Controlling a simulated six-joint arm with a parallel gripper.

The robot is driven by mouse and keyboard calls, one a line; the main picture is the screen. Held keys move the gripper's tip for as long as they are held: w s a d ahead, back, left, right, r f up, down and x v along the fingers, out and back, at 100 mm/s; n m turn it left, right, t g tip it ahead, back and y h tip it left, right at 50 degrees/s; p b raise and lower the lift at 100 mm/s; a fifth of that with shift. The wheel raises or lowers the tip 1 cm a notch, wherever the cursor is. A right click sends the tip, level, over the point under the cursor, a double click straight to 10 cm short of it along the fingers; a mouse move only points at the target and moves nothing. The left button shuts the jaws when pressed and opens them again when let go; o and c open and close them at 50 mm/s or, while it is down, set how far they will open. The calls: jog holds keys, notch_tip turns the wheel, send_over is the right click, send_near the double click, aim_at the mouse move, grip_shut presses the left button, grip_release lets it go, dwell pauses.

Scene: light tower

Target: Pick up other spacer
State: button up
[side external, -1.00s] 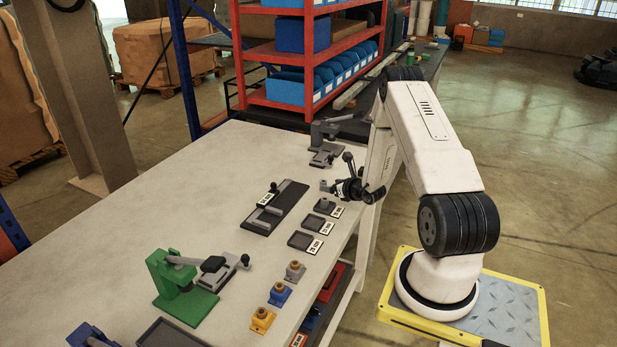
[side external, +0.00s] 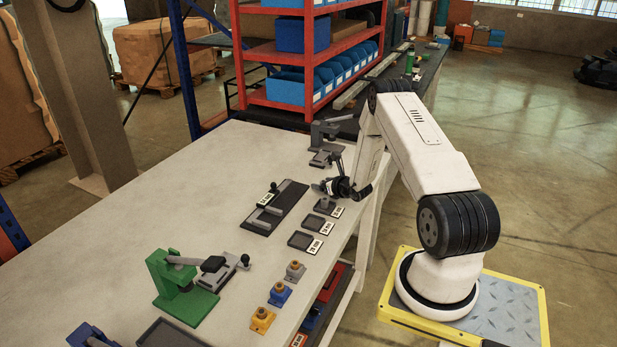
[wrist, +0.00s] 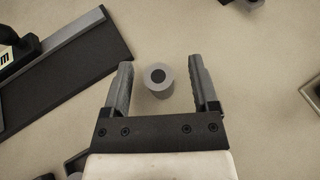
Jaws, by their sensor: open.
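A grey cylindrical spacer (wrist: 158,89) with a dark centre hole stands on the pale table, seen from above in the wrist view. My gripper (wrist: 160,63) is open, with one finger on each side of the spacer. Gaps show between the spacer and both fingers, with the wider gap on the right. In the side view my gripper (side external: 325,188) is low over the table, near the small labelled trays, and the spacer there is too small and covered to make out clearly.
A dark fixture plate (wrist: 75,70) lies to the left in the wrist view. Small dark trays (side external: 301,241) with labels sit along the table's near edge. A grey press (side external: 326,150) stands behind my gripper. A green press (side external: 180,285) stands at the front left. The table's left half is mostly clear.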

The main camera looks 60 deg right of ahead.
dwell(0.3)
grip_shut()
jog(key=shift+r, duration=0.15)
jog(key=shift+r, duration=0.85)
jog(key=s+a+r, duration=0.9)
jog(key=s+r, duration=0.1)
jog(key=r, duration=0.1)
jog(key=shift+s, duration=0.3)
